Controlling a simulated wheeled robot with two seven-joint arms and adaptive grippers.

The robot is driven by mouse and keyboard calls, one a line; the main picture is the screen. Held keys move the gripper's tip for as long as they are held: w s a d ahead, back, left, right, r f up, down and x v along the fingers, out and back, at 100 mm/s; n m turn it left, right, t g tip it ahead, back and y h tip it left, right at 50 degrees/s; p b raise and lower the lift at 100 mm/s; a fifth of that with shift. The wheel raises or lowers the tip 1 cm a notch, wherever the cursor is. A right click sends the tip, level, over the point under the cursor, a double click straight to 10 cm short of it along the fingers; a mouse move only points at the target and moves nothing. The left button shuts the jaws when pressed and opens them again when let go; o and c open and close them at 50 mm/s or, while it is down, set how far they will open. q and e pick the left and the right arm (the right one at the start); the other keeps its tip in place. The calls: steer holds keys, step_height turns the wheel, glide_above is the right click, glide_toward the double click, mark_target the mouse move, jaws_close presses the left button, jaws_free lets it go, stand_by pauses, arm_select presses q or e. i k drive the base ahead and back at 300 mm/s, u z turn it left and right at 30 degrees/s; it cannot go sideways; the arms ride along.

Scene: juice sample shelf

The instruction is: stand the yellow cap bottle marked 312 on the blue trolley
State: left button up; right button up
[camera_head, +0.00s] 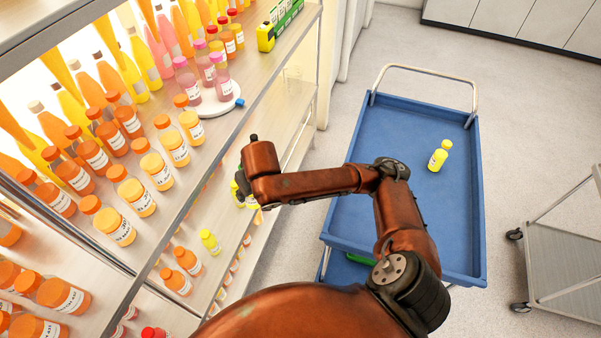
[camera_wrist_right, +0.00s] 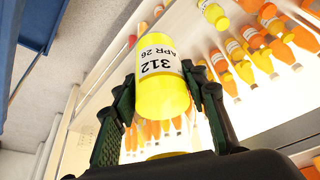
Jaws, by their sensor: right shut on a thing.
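The yellow bottle marked 312 (camera_wrist_right: 165,90) is between the fingers of my right gripper (camera_wrist_right: 158,82) in the right wrist view. Its label reads 312, APR 26, upside down in that picture. In the head view my right gripper (camera_head: 241,190) is beside the shelf front, mostly hidden by my wrist, with a bit of yellow showing. The blue trolley (camera_head: 385,135) stands to the right on the floor. My left gripper is not in view.
The shelf (camera_head: 262,85) on the left holds many orange, yellow and pink bottles, and a white round stand (camera_head: 222,105). A grey cart (camera_head: 570,250) stands at the right. The trolley top is bare around its one bottle; its handle (camera_head: 425,68) rises at the far end.

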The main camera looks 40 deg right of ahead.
mark_target(431, 200)
steer(key=z, duration=0.5)
steer(key=k, duration=0.6)
steer(key=z, duration=0.95)
steer(key=i, duration=1.15)
steer(key=z, duration=0.3)
